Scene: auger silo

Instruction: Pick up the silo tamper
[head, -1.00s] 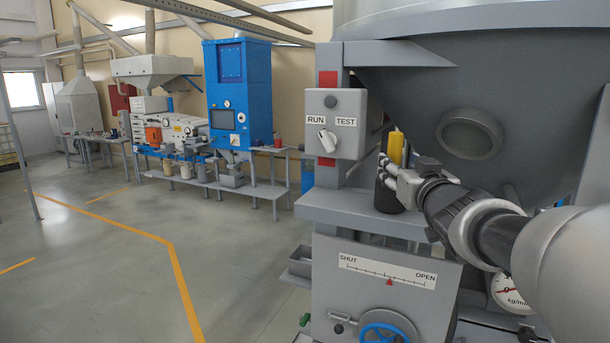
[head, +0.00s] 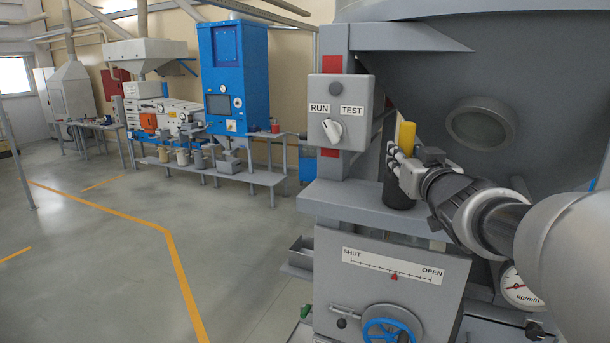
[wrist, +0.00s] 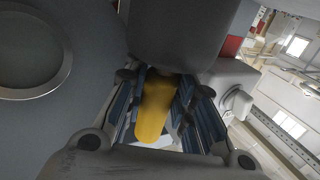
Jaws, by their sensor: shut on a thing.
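In the wrist view the yellow handle (wrist: 155,108) lies between my two fingers.
A RUN/TEST switch box (head: 338,113) stands close left of the tamper. The grey hopper (head: 480,85) slopes down behind my gripper. Below are a SHUT/OPEN scale (head: 393,267), a blue handwheel (head: 389,331) and a round gauge (head: 520,288). The floor at left is open.

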